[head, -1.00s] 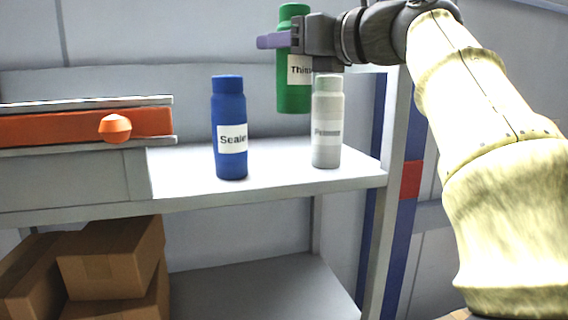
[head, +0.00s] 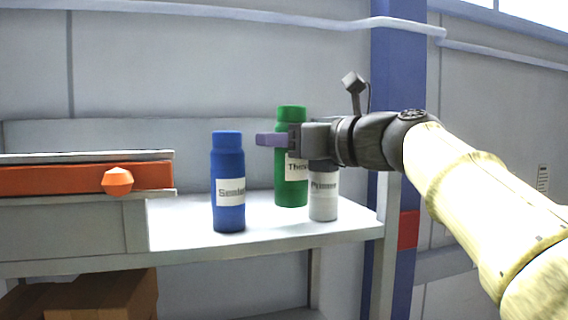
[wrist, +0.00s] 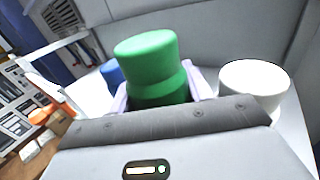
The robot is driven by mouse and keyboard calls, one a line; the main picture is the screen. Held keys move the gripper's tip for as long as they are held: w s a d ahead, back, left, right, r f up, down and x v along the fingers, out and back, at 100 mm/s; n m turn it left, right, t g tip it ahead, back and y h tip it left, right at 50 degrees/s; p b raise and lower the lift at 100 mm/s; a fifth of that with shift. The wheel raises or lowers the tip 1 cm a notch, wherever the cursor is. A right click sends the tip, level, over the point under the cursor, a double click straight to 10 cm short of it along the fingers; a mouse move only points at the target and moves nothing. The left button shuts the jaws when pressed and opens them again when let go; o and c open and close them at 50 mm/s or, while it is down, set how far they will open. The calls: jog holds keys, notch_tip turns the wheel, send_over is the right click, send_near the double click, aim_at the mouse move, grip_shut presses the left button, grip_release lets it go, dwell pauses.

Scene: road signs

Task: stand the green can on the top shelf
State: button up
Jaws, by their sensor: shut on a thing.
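The green can (head: 291,185), with a white label, is upright at the top shelf (head: 270,232), between a blue can (head: 228,185) and a white can (head: 323,200) and a little behind them. My gripper (head: 283,140) is shut around its upper part. Its base looks at or very near the shelf surface; I cannot tell if it touches. In the wrist view the green can (wrist: 152,65) rises between the purple fingers, with the white can (wrist: 253,85) to the right and the blue can (wrist: 111,74) partly hidden at left.
Brown boxes (head: 100,295) lie below. A blue post (head: 395,100) rises at the right. The shelf front is bare.

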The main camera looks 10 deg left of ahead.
aim_at(284, 161)
jog(key=shift+f, duration=1.85)
jog(key=shift+f, duration=0.1)
jog(key=o, duration=1)
jog(key=b+v, duration=0.6)
jog(key=v, duration=0.6)
jog(key=shift+b, duration=0.4)
